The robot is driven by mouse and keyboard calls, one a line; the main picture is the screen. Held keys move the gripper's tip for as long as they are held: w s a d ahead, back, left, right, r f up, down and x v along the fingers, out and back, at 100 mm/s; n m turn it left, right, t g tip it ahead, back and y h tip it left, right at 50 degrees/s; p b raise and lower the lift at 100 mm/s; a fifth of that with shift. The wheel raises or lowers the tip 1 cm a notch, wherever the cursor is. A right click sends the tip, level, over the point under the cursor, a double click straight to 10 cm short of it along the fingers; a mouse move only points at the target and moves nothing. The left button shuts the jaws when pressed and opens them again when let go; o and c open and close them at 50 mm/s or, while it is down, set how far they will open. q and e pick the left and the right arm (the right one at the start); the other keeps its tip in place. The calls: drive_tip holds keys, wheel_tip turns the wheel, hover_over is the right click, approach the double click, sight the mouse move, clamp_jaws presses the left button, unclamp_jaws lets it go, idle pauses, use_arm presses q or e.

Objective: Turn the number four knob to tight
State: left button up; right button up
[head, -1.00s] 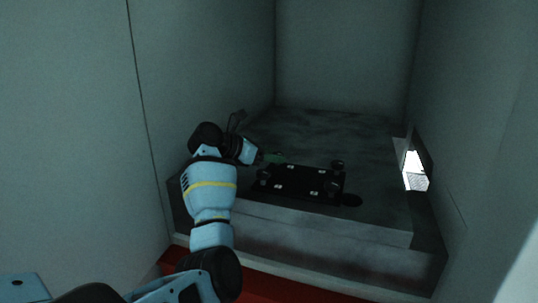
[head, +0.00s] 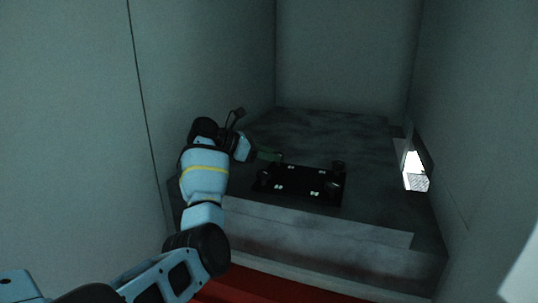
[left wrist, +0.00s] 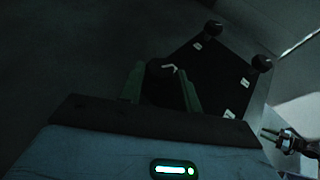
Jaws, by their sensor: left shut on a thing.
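A black plate (head: 300,184) with small white labels lies on a grey slab. Dark knobs stand at its corners: back right (head: 338,166), front right (head: 333,187) and front left (head: 263,178). The label numbers are too small to read. My left gripper (head: 269,155) is low at the plate's back left corner. In the left wrist view its green fingers (left wrist: 163,84) are shut on a dark knob (left wrist: 158,69), partly hidden between them. Two other knobs (left wrist: 212,28) (left wrist: 262,62) stand clear of the fingers.
The grey slab (head: 330,135) is open behind the plate. Grey-green walls (head: 345,55) enclose it at the back and sides. A bright opening (head: 415,170) is in the right wall. A red surface (head: 250,288) lies below the slab's front.

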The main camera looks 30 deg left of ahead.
idle(0.4)
use_arm(q)
drive_tip(key=o, duration=1)
drive_tip(key=shift+c, duration=0.2)
drive_tip(key=shift+r, duration=0.55)
wheel_tip(320, 180, up, 3)
drive_tip(key=shift+f, duration=0.1)
drive_tip(key=s+d+r, duration=0.1)
drive_tip(key=s+d, duration=0.7)
drive_tip(key=s, duration=0.5)
drive_tip(key=shift+s+d, duration=0.15)
drive_tip(key=shift+d, duration=0.2)
